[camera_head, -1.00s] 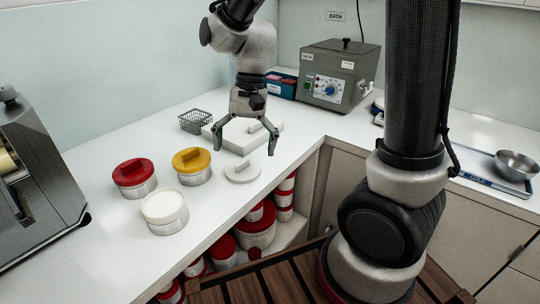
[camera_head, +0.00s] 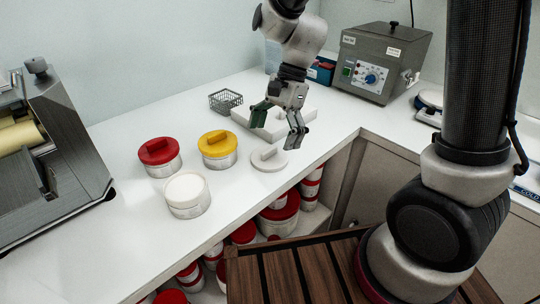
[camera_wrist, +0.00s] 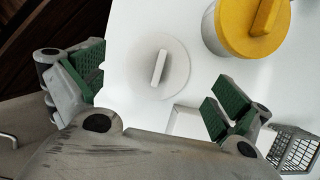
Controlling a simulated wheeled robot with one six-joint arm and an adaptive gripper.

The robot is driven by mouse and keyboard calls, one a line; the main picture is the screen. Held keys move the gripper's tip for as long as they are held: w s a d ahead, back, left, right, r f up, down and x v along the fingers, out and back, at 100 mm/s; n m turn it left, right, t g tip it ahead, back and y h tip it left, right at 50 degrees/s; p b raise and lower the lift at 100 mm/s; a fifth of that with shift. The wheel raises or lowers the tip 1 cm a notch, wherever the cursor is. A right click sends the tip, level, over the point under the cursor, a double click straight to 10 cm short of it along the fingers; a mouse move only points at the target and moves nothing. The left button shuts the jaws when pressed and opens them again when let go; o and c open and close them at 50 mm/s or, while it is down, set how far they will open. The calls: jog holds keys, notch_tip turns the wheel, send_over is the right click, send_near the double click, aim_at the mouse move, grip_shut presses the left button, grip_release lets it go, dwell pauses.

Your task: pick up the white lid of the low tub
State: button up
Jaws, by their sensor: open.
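The white lid (camera_head: 269,159), a flat disc with a raised bar grip, lies on the white counter near its front edge. The low tub (camera_head: 187,196) stands open to its left, showing white contents. My gripper (camera_head: 274,128) is open and empty, above and slightly behind the lid. In the wrist view the lid (camera_wrist: 160,68) lies beyond and between the open fingers (camera_wrist: 150,92), its bar running nearly upright in the picture. No finger touches it.
A yellow-lidded tub (camera_head: 217,149) and a red-lidded tub (camera_head: 160,156) stand left of the lid. A white block-like piece (camera_head: 245,119) and a wire basket (camera_head: 225,100) lie behind. The steel roller machine (camera_head: 45,150) is far left; the grey bath (camera_head: 380,62) is at the back.

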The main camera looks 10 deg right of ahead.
aim_at(269, 149)
jog(key=x, duration=0.4)
jog(key=shift+w+d+f, duration=0.1)
jog(key=shift+f, duration=0.1)
jog(key=c, duration=0.6)
